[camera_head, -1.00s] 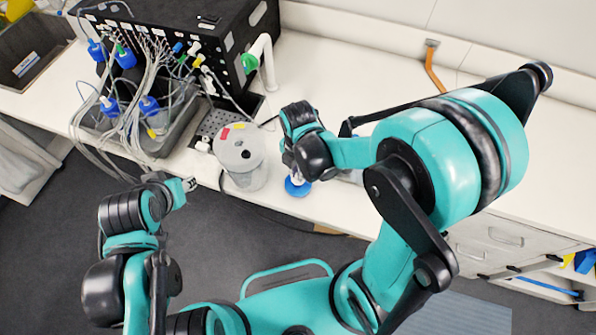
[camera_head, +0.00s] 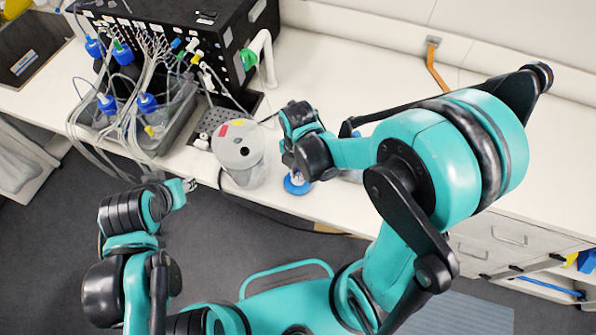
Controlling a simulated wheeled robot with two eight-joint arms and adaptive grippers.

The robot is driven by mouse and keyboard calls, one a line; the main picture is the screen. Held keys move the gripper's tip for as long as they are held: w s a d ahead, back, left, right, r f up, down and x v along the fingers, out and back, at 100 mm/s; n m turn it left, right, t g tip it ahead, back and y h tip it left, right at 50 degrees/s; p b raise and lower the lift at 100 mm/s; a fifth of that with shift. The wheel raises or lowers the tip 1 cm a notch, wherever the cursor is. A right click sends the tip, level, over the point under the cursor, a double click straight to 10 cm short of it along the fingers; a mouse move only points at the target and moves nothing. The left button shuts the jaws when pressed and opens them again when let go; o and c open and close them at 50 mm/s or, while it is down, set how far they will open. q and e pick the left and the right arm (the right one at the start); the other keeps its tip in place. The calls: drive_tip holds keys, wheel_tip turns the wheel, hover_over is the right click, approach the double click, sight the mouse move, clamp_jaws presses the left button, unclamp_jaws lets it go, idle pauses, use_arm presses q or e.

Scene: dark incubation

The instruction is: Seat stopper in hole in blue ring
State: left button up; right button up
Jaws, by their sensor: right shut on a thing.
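A blue round piece (camera_head: 297,187), which looks like the blue ring, is low at the bench's front edge, directly under my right gripper (camera_head: 296,172). Its middle looks pale, and the gripper hides much of it. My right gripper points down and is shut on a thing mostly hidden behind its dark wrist. I cannot make out the stopper clearly. My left gripper (camera_head: 190,184) is left of the bench edge, away from the blue piece. Its small fingertips do not show whether it is open.
A pale cylinder (camera_head: 252,174) with a dark hole and red and yellow marks on its lid stands just left of my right gripper. A tray (camera_head: 160,142) with blue-capped bottles and cables, and a black box (camera_head: 215,45), are farther back. The bench (camera_head: 340,65) is clear behind.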

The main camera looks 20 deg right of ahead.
drive_tip(key=shift+f+b, duration=0.6)
drive_tip(key=shift+f, duration=0.15)
drive_tip(key=o, duration=0.9)
drive_tip(key=shift+r, duration=0.1)
drive_tip(key=shift+c, duration=0.2)
wheel_tip(320, 180, up, 12)
